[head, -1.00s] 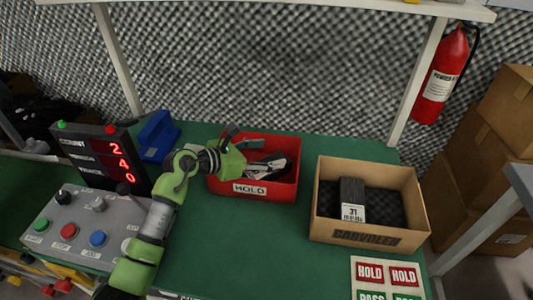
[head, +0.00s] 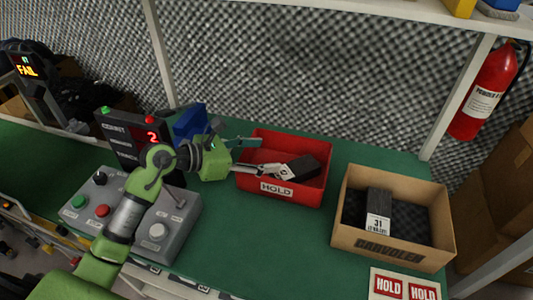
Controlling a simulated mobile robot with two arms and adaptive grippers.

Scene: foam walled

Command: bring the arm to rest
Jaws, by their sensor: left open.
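My left arm comes in from the lower left, green and grey. Its left gripper (head: 256,156) is open, with its fingers pointing right over the left part of the red HOLD bin (head: 318,198). Nothing shows between the fingers. A dark block (head: 304,166) with a pale label end lies tilted in the bin, just beyond the fingertips. Whether the lower finger touches it, I cannot tell. My right gripper is not in view.
A blue bin (head: 190,122) is behind the gripper. A cardboard box (head: 392,250) holding a dark labelled block (head: 378,208) is at right. Green bench between is clear.

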